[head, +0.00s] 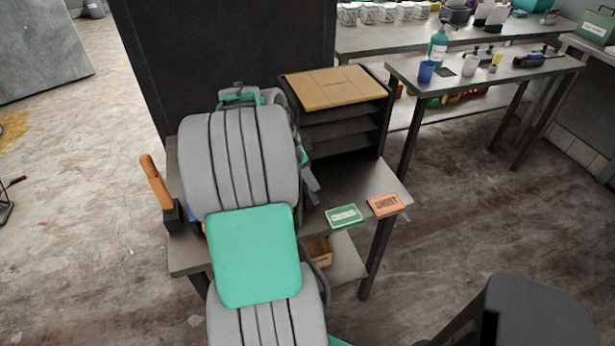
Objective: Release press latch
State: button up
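An orange handle (155,182) on a dark base stands at the left edge of a metal work table (365,178). I cannot make out a separate latch; whatever is behind my arm is hidden. My grey and green arm fills the middle of the head view and reaches over this table. The fingers of my gripper cannot be made out behind the arm, so its opening and any contact with the handle cannot be told.
A dark shelf rack (340,135) with a cardboard top stands at the table's back. A green box (344,216) and an orange box (386,205) lie at the front right. A dark panel (225,50) rises behind. A bench (470,78) with bottles and cups stands at right.

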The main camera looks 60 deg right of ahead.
jog(key=o, duration=1.4)
jog(key=shift+c, duration=0.2)
jog(key=v, duration=0.7)
jog(key=shift+r, duration=0.4)
jog(key=shift+w+a, duration=0.1)
jog(key=shift+a, duration=0.05)
